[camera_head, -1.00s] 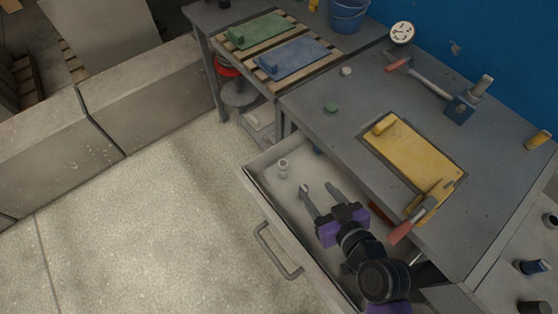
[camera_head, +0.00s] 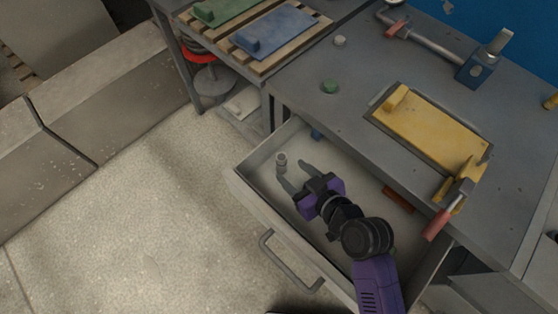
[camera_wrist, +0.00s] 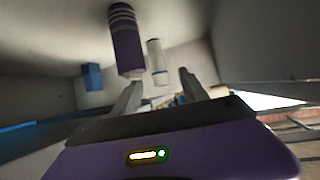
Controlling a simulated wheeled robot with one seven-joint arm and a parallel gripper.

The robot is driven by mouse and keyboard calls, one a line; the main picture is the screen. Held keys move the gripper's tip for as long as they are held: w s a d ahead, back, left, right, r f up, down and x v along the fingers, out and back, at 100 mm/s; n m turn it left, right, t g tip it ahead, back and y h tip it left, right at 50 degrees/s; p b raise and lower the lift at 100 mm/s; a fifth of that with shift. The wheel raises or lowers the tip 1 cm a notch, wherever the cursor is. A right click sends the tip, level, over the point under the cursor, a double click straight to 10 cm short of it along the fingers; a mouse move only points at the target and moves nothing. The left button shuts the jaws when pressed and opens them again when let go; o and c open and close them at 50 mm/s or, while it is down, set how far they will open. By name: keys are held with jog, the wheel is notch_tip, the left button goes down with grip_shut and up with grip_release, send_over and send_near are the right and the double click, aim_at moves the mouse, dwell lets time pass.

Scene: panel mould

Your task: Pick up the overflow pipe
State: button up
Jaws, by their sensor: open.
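The overflow pipe looks to be the small pale grey cylinder (camera_head: 281,162) standing upright in the open drawer (camera_head: 252,196), near its far left corner. My gripper (camera_head: 297,175) is open and low inside the drawer, its fingers pointing towards the pipe. The pipe is just ahead of the fingertips and touches neither, as far as I can tell. In the wrist view a pale cylinder (camera_wrist: 156,60), likely the same pipe, shows beyond and between the open fingers (camera_wrist: 160,82).
In the wrist view a purple banded cylinder (camera_wrist: 125,38) shows beside the pale one; I cannot match it in the head view. The drawer walls are close around my gripper. The workbench (camera_head: 330,112) overhangs the drawer's far side, with a yellow panel (camera_head: 430,128) and a red-handled clamp (camera_head: 437,224).

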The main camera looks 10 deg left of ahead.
aim_at(285, 163)
jog(key=x, duration=0.6)
jog(key=shift+w+a+r, duration=0.2)
jog(key=shift+w, duration=0.2)
grip_shut()
